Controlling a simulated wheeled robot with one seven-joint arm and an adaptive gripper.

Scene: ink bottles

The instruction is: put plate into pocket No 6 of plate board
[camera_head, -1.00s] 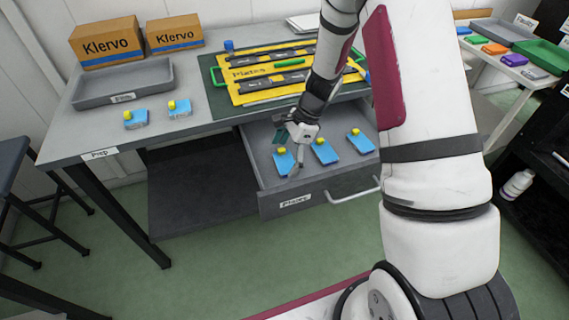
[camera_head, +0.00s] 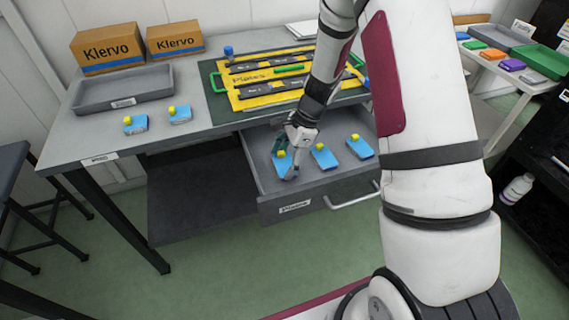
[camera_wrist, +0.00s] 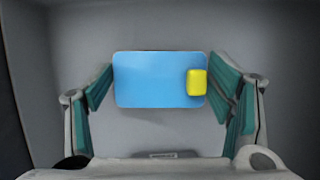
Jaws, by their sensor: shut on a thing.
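My gripper (camera_head: 288,162) reaches into the open drawer. In the wrist view its teal-padded fingers (camera_wrist: 161,88) stand at the two short ends of a blue plate (camera_wrist: 150,80) with a yellow knob (camera_wrist: 197,82), shut on it. This plate (camera_head: 281,167) is the leftmost in the drawer, partly hidden by the gripper, and appears low over or on the drawer floor. Two more blue plates lie to its right, a middle one (camera_head: 325,160) and a right one (camera_head: 361,149). The yellow plate board (camera_head: 246,103) lies on the table. Its pocket numbers are too small to read.
The drawer (camera_head: 268,211) is pulled out below the table. Two more blue plates (camera_head: 135,125) (camera_head: 180,115) lie on the table, near a grey tray (camera_head: 125,99) and cardboard boxes (camera_head: 105,50). My arm hides the board's right side.

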